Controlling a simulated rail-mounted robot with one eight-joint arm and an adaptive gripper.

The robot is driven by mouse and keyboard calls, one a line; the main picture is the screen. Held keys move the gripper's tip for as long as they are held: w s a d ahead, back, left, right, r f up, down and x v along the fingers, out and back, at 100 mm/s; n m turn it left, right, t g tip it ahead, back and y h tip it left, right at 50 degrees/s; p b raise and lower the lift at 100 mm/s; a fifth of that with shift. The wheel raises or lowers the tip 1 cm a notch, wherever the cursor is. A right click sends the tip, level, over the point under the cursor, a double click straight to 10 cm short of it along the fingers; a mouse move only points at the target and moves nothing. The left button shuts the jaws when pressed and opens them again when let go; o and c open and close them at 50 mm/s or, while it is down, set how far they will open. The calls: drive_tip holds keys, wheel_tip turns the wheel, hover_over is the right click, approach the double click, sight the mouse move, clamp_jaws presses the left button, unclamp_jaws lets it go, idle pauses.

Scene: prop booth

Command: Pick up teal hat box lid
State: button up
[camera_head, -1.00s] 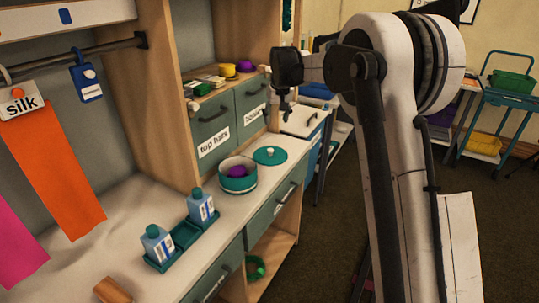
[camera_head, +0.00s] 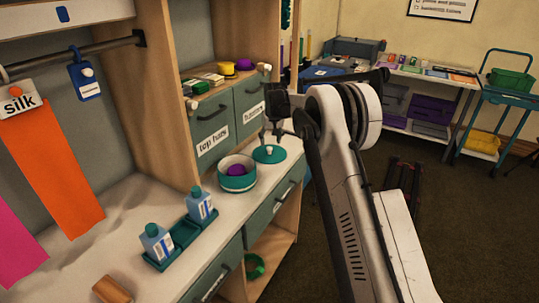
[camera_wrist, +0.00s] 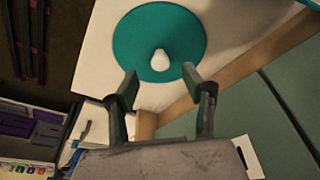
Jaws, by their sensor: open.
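The teal hat box lid (camera_head: 268,154) lies flat on the pale counter, a round disc with a white knob on top. In the wrist view the lid (camera_wrist: 140,35) fills the upper middle, and its knob (camera_wrist: 160,59) is just beyond the gap between my fingertips. My gripper (camera_head: 273,136) is open and empty, close above the lid; it also shows in the wrist view (camera_wrist: 160,78) with its fingers spread. The round teal hat box (camera_head: 238,182) stands open to the left of the lid, with a purple item (camera_head: 236,170) inside.
Labelled drawers (camera_head: 212,133) rise behind the lid. A teal tray (camera_head: 180,243) with two blue bottles stands nearer on the counter. The counter's front edge and lower drawers are close to the lid.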

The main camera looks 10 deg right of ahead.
sight(270, 148)
drive_tip(key=shift+x, duration=2.95)
drive_tip(key=shift+w, duration=0.15)
drive_tip(key=shift+c, duration=0.4)
clamp_jaws()
